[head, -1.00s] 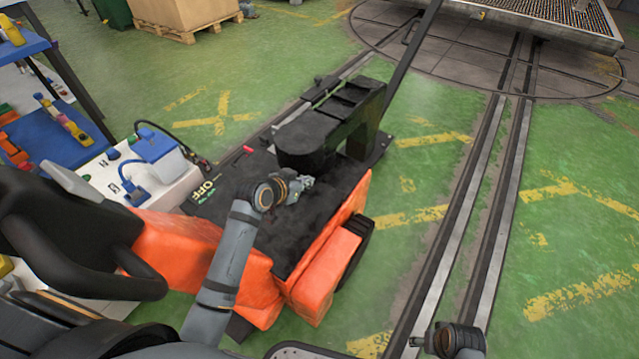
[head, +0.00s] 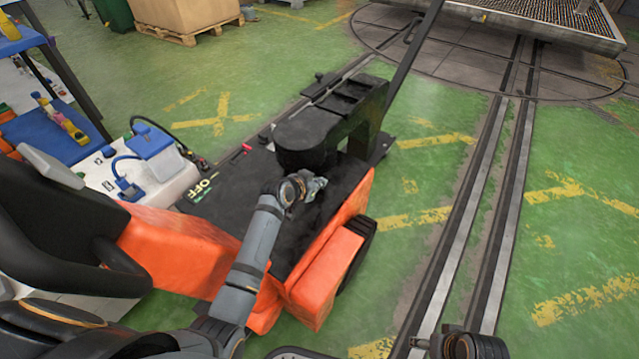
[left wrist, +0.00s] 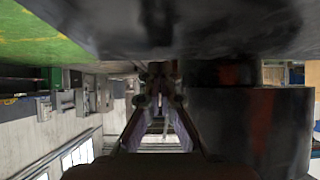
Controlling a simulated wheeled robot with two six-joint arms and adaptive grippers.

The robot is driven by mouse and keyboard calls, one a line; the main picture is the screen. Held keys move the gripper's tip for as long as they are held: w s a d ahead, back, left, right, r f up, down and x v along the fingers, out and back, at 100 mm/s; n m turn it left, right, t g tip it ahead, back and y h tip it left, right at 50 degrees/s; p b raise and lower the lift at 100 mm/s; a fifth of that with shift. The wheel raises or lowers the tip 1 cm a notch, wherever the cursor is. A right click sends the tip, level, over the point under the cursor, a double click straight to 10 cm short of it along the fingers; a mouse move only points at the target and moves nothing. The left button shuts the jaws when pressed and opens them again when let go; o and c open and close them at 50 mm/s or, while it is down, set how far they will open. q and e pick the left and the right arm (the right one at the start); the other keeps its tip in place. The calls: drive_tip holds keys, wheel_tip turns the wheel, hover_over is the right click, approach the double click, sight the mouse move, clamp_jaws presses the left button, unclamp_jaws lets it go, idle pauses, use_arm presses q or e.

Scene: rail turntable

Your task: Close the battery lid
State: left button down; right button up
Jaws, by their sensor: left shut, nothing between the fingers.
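An orange and black tow vehicle stands in the middle left of the head view. Its orange body (head: 180,252) carries a black seat (head: 62,205) that leans to the left. I cannot tell for sure which panel is the battery lid. A pale battery-like box (head: 170,185) with blue connectors (head: 150,145) lies open to view behind the orange part. My left gripper (head: 314,186) is shut and empty, low over the dark footwell floor (head: 225,195). Its fingers also show in the left wrist view (left wrist: 157,95). Part of my right arm (head: 465,345) shows at the bottom; its fingers are unclear.
A black steering column (head: 310,135) stands just behind my left gripper, with a long bar rising from it. A blue-shelved rack (head: 45,130) is at the far left. Rails (head: 500,200) and open green floor lie to the right.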

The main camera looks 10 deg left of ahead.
sight(321, 193)
use_arm(q)
drive_tip(key=f, duration=0.1)
drive_tip(key=f+b, duration=0.1)
drive_tip(key=f, duration=0.2)
drive_tip(key=shift+w+d+f+b, duration=0.15)
drive_tip(key=shift+w+f+b, duration=0.2)
drive_tip(key=shift+w+f, duration=0.15)
drive_tip(key=shift+f, duration=0.2)
use_arm(e)
drive_tip(key=shift+w+a+f+t, duration=0.1)
drive_tip(key=shift+a+f+t, duration=0.15)
drive_tip(key=shift+f, duration=0.3)
drive_tip(key=shift+w+a+f+t, duration=0.1)
drive_tip(key=shift+f+t, duration=0.15)
drive_tip(key=shift+f, duration=0.25)
use_arm(q)
drive_tip(key=shift+f, duration=0.1)
